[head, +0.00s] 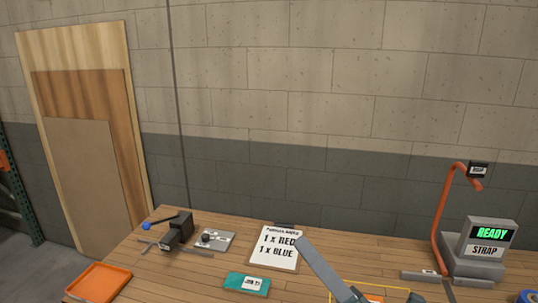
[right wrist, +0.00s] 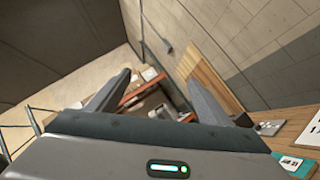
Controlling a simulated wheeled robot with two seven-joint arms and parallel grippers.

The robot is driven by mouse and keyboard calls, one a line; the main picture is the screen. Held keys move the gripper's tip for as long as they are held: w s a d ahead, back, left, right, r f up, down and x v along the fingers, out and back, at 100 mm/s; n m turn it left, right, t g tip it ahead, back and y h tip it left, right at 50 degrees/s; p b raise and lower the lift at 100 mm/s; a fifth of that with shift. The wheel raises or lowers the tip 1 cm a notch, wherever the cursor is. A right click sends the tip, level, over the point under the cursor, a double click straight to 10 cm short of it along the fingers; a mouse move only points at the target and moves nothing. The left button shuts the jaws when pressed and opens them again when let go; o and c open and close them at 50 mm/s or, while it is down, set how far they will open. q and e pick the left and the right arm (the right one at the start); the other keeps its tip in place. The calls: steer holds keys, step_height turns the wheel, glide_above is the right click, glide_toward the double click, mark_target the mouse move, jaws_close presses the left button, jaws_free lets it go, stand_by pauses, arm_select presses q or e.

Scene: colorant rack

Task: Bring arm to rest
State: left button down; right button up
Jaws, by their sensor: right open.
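My right gripper (head: 325,270) enters the head view at the bottom, where one long grey finger shows over the table by the white sheet. In the right wrist view, both fingers of the right gripper (right wrist: 160,76) are spread wide with nothing between them. The rest of my right arm is mostly out of the head view. My left gripper is in neither view.
The wooden table (head: 210,285) holds an orange tray (head: 98,283), a black device (head: 176,233), a teal labelled card (head: 246,283) and a white "1 x RED, 1 x BLUE" sheet (head: 276,247). A grey "READY / STRAP" station (head: 484,243) with an orange post (head: 439,225) stands right.

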steer(key=d+f+m+g+h, duration=0.1)
steer(key=d+f+m+h, duration=0.45)
steer(key=f+m, duration=0.25)
steer(key=s+d+f+m+h, duration=0.1)
steer(key=d+f+m+h, duration=0.3)
steer(key=f+m+h, duration=0.3)
steer(key=d+f+m+g+h, duration=0.1)
steer(key=d+f+m+h, duration=0.4)
steer(key=f+m, duration=0.35)
steer(key=s+f+m+g, duration=0.55)
steer(key=s+f, duration=0.45)
steer(key=s, duration=0.3)
steer(key=s+f+m+g, duration=0.4)
steer(key=s+f+g, duration=0.2)
steer(key=s+f, duration=0.5)
step_height(320, 180, down, 28)
steer(key=s+r+g+b, duration=0.1)
steer(key=s, duration=0.2)
steer(key=s+d+f, duration=0.1)
steer(key=s+f, duration=0.8)
steer(key=s+d+f+g+b, duration=0.1)
steer(key=s+d+f, duration=0.1)
steer(key=s+f, duration=0.6)
steer(key=shift+s+d+f, duration=0.25)
steer(key=shift+s+f, duration=0.1)
steer(key=shift+f, duration=0.35)
